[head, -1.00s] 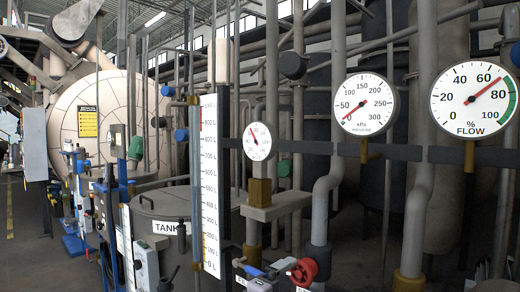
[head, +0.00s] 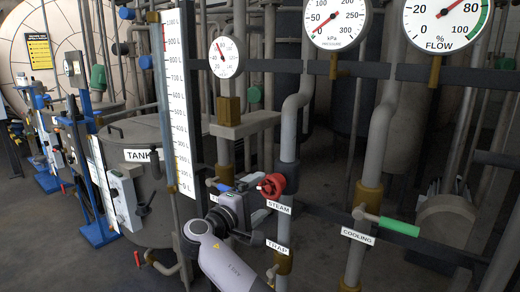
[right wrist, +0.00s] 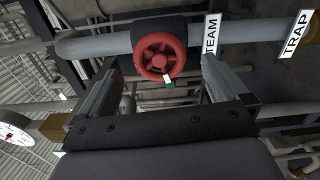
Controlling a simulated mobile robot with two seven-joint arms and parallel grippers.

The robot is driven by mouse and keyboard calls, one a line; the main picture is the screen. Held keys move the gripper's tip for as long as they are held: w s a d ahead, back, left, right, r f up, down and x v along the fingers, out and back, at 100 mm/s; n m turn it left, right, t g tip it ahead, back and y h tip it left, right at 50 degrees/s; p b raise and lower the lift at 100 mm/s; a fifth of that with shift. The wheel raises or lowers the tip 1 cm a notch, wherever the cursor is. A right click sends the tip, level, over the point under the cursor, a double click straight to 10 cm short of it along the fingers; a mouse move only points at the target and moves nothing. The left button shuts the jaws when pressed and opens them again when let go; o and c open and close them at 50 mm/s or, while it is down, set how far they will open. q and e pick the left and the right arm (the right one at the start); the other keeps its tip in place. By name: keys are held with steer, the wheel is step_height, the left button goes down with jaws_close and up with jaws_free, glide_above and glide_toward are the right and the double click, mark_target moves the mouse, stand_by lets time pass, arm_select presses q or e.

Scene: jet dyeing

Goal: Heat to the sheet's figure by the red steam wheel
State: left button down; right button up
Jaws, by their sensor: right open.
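The red steam wheel (head: 271,186) sits on a vertical grey pipe above a STEAM label (head: 278,206). My right gripper (head: 257,212) comes from below left and is close to the wheel. In the right wrist view, the red wheel (right wrist: 159,57) lies between the open fingers (right wrist: 160,72), near their tips, with no visible grip on it. A small white dial (head: 226,57) hangs above, its needle pointing up and slightly left; its figures are too small to read surely. I cannot make out a sheet with a target figure. My left gripper is not in view.
A TRAP label (head: 278,247) hangs below the wheel. A green COOLING handle (head: 399,226) stands to the right. The pressure dial (head: 337,20) and flow dial (head: 446,22) are above. A tall level scale (head: 180,110) and the tank (head: 128,185) stand left.

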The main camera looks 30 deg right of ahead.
mark_target(268, 188)
steer(key=n+b, duration=0.1)
steer(key=n, duration=0.1)
steer(key=shift+w+n, duration=0.1)
steer(key=shift+n, duration=0.2)
steer(key=n+b, duration=0.1)
steer(key=n, duration=0.2)
steer(key=shift+n+b, duration=0.3)
steer(key=shift+b, duration=0.1)
steer(key=n+b, duration=0.1)
steer(key=n, duration=0.2)
steer(key=shift+w+n, duration=0.1)
steer(key=shift+n, duration=0.3)
steer(key=n+b, duration=0.1)
steer(key=n, duration=0.3)
steer(key=shift+r+n+b, duration=0.2)
steer(key=shift+n+b, duration=0.1)
steer(key=shift+b, duration=0.1)
steer(key=shift+w+d+r, duration=0.1)
steer(key=shift+w+d, duration=0.05)
steer(key=shift+d, duration=0.3)
steer(key=shift+x, duration=3.15)
steer(key=c, duration=0.9)
